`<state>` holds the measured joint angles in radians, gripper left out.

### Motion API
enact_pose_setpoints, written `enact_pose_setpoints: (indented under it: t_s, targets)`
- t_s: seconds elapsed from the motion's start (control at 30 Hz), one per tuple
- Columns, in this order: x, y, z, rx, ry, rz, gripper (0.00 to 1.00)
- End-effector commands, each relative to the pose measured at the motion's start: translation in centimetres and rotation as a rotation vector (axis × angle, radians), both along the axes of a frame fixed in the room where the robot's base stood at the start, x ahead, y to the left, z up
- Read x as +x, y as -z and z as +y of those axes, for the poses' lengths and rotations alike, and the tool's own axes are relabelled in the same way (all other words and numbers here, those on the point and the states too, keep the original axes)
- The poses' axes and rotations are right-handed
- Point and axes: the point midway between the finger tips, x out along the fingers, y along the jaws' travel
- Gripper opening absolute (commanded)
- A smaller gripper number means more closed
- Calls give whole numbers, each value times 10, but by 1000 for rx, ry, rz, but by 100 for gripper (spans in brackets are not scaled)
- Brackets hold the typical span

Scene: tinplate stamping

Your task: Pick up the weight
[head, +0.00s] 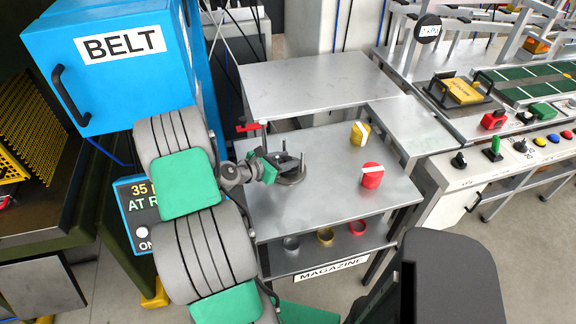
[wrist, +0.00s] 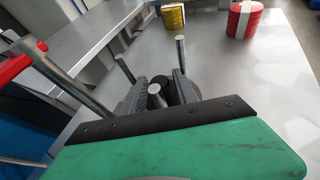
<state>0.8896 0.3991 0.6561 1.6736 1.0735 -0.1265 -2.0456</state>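My gripper (head: 277,168) is low over the left part of the grey metal table (head: 330,195), beside several upright metal posts and over a dark grey round disc (head: 292,180). In the wrist view, the two grey fingers of my gripper (wrist: 160,92) are apart, with a dark rounded thing (wrist: 163,84) between their tips. This may be the weight; I cannot tell whether the fingers touch it. The posts (wrist: 180,58) stand close around the fingers. The green part of my wrist hides much of the near side.
A yellow roll (head: 360,134) and a red roll (head: 371,175), each with a white band, stand on the table's right. A red piece (wrist: 20,60) sits near the left posts. Several small round pieces lie on the shelf below. The table's middle is clear.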

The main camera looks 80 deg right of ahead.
Motion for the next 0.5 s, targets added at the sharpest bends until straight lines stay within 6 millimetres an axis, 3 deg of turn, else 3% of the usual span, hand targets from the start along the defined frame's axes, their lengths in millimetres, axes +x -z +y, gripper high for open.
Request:
enact_pose_setpoints:
  t_s: [0.27,0.5]
  targets:
    - [-4,4,-8,0,-3,0,36]
    - [-4,4,-8,0,-3,0,18]
